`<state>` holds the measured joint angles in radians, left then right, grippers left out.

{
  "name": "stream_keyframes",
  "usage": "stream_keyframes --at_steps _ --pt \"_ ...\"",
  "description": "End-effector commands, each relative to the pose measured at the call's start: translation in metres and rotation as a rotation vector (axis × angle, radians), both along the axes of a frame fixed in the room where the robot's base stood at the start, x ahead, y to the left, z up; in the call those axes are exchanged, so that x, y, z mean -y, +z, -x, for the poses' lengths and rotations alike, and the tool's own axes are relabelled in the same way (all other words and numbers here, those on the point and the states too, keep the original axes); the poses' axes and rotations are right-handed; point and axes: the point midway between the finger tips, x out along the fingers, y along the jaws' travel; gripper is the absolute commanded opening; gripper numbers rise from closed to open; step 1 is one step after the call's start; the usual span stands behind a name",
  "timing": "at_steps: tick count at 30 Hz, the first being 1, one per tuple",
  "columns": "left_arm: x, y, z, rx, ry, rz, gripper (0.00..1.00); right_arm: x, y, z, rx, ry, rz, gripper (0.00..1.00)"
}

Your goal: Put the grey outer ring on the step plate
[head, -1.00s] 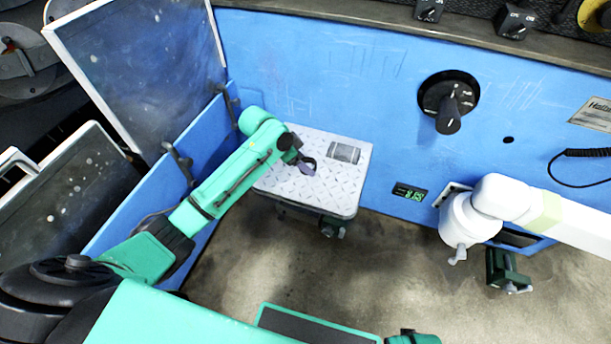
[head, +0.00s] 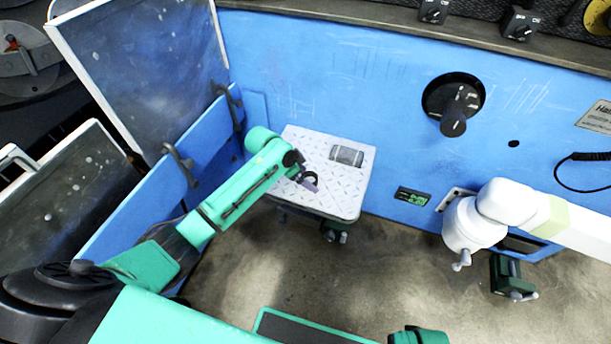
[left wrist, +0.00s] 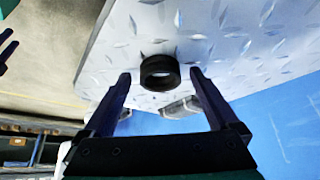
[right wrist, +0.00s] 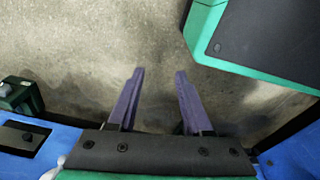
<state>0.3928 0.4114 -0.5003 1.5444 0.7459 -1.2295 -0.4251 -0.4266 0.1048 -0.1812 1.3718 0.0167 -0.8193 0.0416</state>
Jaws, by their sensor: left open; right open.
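The outer ring (left wrist: 160,72) looks dark, nearly black, in the left wrist view. It appears to lie flat on the step plate (left wrist: 235,62), between my left fingertips and apart from both. In the head view the ring (head: 312,176) is a small dark shape near the left edge of the pale, diamond-patterned step plate (head: 345,192). My left gripper (head: 306,183) is open over that plate; its spread fingers (left wrist: 160,75) show in the left wrist view. My right gripper (right wrist: 160,73) is open and empty above the floor.
A grey marked patch (head: 347,156) is on the plate's back part. A blue wall (head: 390,90) with a black knob (head: 455,110) stands behind, and a blue side panel (head: 165,205) is at left. Bare floor (head: 380,265) is in front.

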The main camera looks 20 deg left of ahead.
Motion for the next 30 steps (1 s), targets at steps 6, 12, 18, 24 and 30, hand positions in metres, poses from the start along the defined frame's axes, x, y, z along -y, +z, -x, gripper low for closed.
stream_keyframes --at_steps 6,12,18,24,30 --pt "-0.006 0.018 0.004 0.002 0.000 -0.001 0.94 0.003 -0.004 0.009 -0.005 0.004 0.004 0.50" --pt "-0.025 0.064 0.021 0.002 -0.002 -0.003 0.94 0.009 -0.017 0.035 -0.012 0.016 0.010 0.50" --pt "-0.041 0.100 0.036 0.001 0.000 -0.001 0.94 0.014 -0.028 0.056 -0.011 0.028 0.012 0.50" --pt "-0.045 0.107 0.040 -0.001 0.000 0.001 0.94 0.015 -0.031 0.061 -0.011 0.030 0.013 0.50" --pt "-0.045 0.107 0.039 -0.001 0.000 0.001 0.94 0.015 -0.031 0.061 -0.011 0.030 0.013 0.50"
